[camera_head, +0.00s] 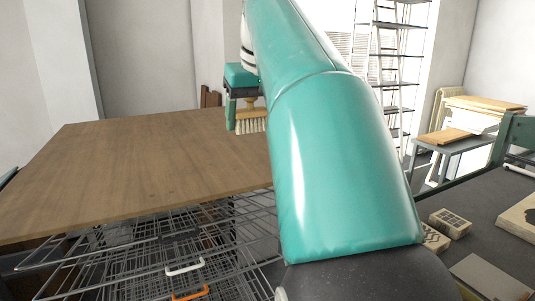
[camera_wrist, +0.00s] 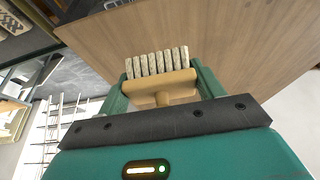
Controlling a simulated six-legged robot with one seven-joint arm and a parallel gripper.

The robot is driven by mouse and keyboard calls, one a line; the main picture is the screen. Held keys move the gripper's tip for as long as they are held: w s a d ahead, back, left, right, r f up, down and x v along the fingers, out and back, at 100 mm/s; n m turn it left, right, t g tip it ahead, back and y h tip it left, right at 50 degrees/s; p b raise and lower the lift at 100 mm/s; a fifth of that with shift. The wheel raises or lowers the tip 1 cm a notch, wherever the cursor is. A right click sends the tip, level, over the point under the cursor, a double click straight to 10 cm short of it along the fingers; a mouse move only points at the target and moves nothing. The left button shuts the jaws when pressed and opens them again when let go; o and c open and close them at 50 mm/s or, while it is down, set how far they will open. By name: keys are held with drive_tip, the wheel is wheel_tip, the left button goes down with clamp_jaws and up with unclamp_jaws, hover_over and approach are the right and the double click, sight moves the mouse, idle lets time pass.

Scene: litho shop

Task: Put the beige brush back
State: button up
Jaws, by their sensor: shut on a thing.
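The beige brush (camera_head: 252,124) hangs in my gripper (camera_head: 246,108) with its pale bristles pointing down, in front of the far right part of the wooden table top. In the wrist view my gripper (camera_wrist: 161,76) has its two green fingers shut on either side of the brush's tan block (camera_wrist: 160,88). The row of bristle tufts points toward the table top (camera_wrist: 225,35). In the head view my arm hides part of the scene right of the brush. I cannot tell how high the brush is above the table.
The brown table top (camera_head: 140,165) is bare where visible. Wire racks (camera_head: 130,260) stand below it. At right, a dark surface holds small blocks (camera_head: 450,222) and a pale slab (camera_head: 518,215). A shelf rack (camera_head: 392,70) and a bench with boards (camera_head: 465,140) stand behind.

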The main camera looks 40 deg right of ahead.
approach(267, 162)
drive_tip(key=shift+w+a+f, duration=0.2)
drive_tip(key=shift+w+f, duration=0.4)
drive_tip(key=shift+w, duration=0.2)
drive_tip(key=f, duration=0.2)
drive_tip(key=d+f, duration=0.1)
drive_tip(key=shift+w+d+f, duration=0.1)
drive_tip(key=shift+w+f, duration=0.25)
drive_tip(key=shift+s+f, duration=0.15)
drive_tip(key=shift+f, duration=0.3)
drive_tip(key=o, duration=0.8)
drive_tip(key=shift+f, duration=0.15)
drive_tip(key=shift+c, duration=0.2)
drive_tip(key=shift+o, duration=0.6)
